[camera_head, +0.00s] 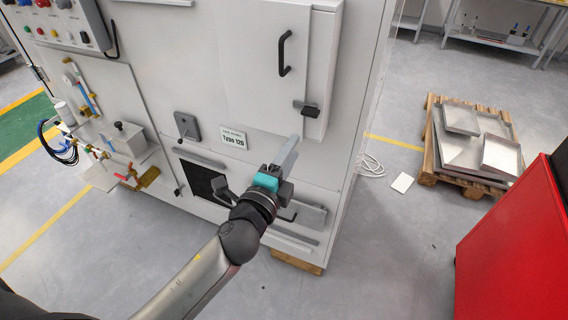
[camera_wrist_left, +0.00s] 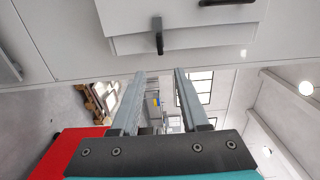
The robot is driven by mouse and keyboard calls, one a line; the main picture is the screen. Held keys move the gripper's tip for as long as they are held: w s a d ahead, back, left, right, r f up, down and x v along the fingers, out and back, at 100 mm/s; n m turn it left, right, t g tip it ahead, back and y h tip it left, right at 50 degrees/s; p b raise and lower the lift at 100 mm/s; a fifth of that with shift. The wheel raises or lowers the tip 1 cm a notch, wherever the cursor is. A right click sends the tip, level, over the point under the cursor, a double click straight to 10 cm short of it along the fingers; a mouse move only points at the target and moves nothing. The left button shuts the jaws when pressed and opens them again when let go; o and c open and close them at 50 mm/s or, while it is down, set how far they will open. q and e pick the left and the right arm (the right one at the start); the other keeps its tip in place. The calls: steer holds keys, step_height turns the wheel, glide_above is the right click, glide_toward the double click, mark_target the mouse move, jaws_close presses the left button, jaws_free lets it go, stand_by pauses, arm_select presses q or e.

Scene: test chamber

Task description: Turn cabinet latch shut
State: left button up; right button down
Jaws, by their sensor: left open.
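The grey-white cabinet (camera_head: 215,75) fills the middle of the head view. Its dark latch (camera_head: 307,109) sits at the lower right of the upper door, below a black bar handle (camera_head: 285,53). The latch lever sticks out to the right in the head view. In the left wrist view the latch (camera_wrist_left: 158,37) shows as a short dark bar ahead of the fingertips. My left gripper (camera_head: 286,152) is below the latch, apart from it. Its two grey fingers (camera_wrist_left: 159,75) are spread, with nothing between them. My right gripper is in neither view.
A panel with hoses and valves (camera_head: 100,125) is at left. A pallet with metal trays (camera_head: 470,145) and a red cabinet (camera_head: 520,245) stand at right. Floor between is mostly clear.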

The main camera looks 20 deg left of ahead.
arm_select(q)
steer(key=shift+s, duration=1.6)
steer(key=shift+a, duration=0.1)
steer(key=s+a+f+n+g+b, duration=0.1)
steer(key=s+f+n+g+b, duration=0.25)
steer(key=f, duration=1.05)
steer(key=s+a+f+n+g+b, duration=0.1)
steer(key=s+f+n+g+b, duration=0.2)
steer(key=f, duration=1.2)
steer(key=s+a+f+n+g+b, duration=0.1)
steer(key=s+f+n+g+b, duration=0.2)
steer(key=f, duration=1.1)
steer(key=s+f+n+g+b, duration=0.3)
steer(key=s+f, duration=0.8)
steer(key=s, duration=0.3)
steer(key=s+f+n+g+b, duration=0.3)
steer(key=s+f, duration=0.8)
steer(key=s, duration=0.4)
steer(key=shift+d+n+g+y, duration=0.3)
steer(key=shift+n+g, duration=0.05)
steer(key=shift+g, duration=0.4)
